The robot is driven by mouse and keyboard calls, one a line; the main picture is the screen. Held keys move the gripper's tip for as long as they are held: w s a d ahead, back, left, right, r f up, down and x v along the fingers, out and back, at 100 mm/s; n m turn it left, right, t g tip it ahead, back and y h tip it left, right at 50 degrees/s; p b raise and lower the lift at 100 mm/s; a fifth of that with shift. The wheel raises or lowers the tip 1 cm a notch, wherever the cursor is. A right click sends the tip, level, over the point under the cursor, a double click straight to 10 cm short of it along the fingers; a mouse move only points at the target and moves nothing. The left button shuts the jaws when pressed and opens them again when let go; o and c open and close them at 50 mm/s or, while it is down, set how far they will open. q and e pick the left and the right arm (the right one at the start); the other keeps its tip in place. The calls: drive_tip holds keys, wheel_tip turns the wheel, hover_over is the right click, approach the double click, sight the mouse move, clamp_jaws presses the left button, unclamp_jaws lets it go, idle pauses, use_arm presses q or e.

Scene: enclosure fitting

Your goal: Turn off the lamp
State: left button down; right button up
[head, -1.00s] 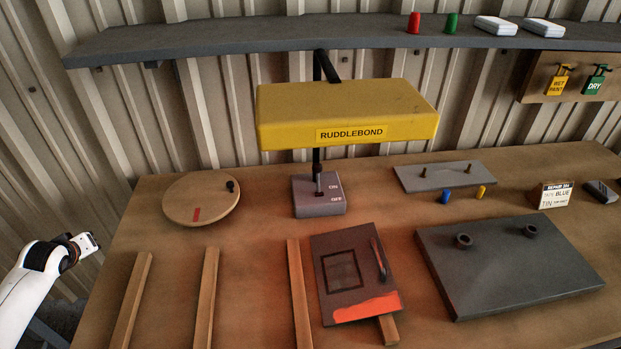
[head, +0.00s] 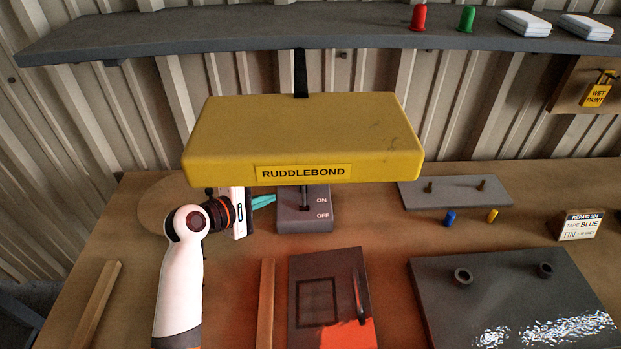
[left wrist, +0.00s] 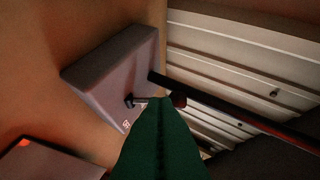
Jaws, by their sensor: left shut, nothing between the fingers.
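The yellow lamp (head: 300,135), marked RUDDLEBOND, hangs over the bench. Its grey switch base (head: 318,220), marked ON and OFF, stands below and is partly hidden by the shade. The base also shows in the left wrist view (left wrist: 115,70). A thin switch lever (left wrist: 146,100) with a dark knob sticks out of it. My left gripper (head: 272,200) is shut and empty, its teal fingers just left of the base. In the left wrist view its green fingers (left wrist: 163,102) overlap the lever; I cannot tell whether they touch it. My right gripper is not in view.
A round wooden disc (head: 158,190) lies behind my left arm. A dark panel (head: 325,275) with an orange area lies in front of the base. A grey plate (head: 500,290) lies at right. The shade and the shelf (head: 200,40) limit room above.

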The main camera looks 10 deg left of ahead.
sight(304, 192)
use_arm(q)
drive_tip(key=x, duration=1)
drive_tip(key=shift+s+d+r+p, duration=0.1)
drive_tip(key=shift+s+d+p, duration=0.1)
drive_tip(key=shift+p, duration=0.2)
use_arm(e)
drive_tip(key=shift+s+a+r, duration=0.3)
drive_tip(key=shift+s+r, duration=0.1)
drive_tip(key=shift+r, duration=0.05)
